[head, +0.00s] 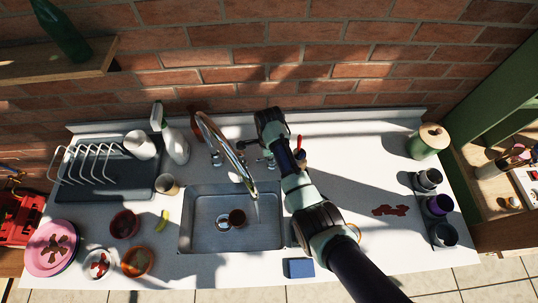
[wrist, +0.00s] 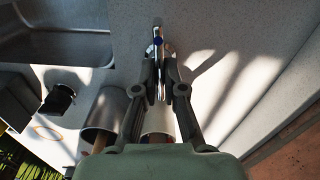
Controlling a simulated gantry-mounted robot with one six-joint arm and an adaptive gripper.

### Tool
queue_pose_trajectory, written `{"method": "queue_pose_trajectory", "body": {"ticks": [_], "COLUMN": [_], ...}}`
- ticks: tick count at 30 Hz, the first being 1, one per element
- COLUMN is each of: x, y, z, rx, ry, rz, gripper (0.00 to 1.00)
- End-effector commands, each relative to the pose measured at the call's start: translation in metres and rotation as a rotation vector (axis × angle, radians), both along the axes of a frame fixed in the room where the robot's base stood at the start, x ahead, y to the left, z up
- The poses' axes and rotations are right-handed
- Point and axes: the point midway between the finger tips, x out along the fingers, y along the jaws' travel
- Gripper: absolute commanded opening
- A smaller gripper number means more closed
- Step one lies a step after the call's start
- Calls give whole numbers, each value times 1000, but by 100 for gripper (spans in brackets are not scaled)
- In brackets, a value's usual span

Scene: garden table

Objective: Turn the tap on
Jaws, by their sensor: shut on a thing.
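The chrome tap (head: 226,142) stands behind the sink, its tall curved spout arching forward over the basin. A thin pale streak shows below the spout's end in the head view; I cannot tell whether it is water. In the wrist view a slim chrome tap handle (wrist: 157,30) with a blue mark lies between the fingers of my gripper (wrist: 161,72). The gripper is shut on this handle, with a finger on each side. In the head view my arm comes from the lower right and its end is beside the tap's right side, the fingertips mostly hidden.
A dish rack (head: 115,178) and spray bottle (head: 176,145) stand left. Metal cups (wrist: 106,112) are close under my gripper. A blue sponge (head: 299,268) lies in front.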

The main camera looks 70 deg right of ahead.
Motion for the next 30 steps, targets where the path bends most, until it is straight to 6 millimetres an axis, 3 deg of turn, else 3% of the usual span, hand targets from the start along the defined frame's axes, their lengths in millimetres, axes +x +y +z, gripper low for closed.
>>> {"method": "queue_pose_trajectory", "body": {"ticks": [30], "x": [-9], "y": [6], "z": [3], "rx": [0], "ry": [0], "rz": [930], "gripper": [0]}}
